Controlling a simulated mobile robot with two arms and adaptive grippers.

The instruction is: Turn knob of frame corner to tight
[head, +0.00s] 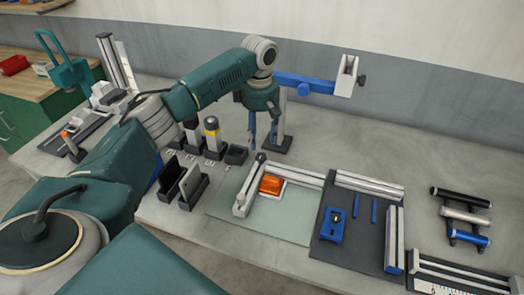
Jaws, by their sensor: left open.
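The frame corner (309,176) is made of pale metal bars meeting in an L on a light green mat (285,222). A small dark upright part (261,157), which looks like its knob, stands where the bars meet. I cannot tell its turn position. An orange block (271,184) sits inside the corner. My left gripper (263,136) points down, open and empty, above and behind that dark part and apart from it. Its fingers partly overlap a stand behind. My right gripper is not in view.
The stand (275,146) carries a blue arm (305,83) with a pale bracket to the right. A dark mat (352,249) with blue parts and metal bars lies right of the frame. Upright holders (212,140) stand to the left.

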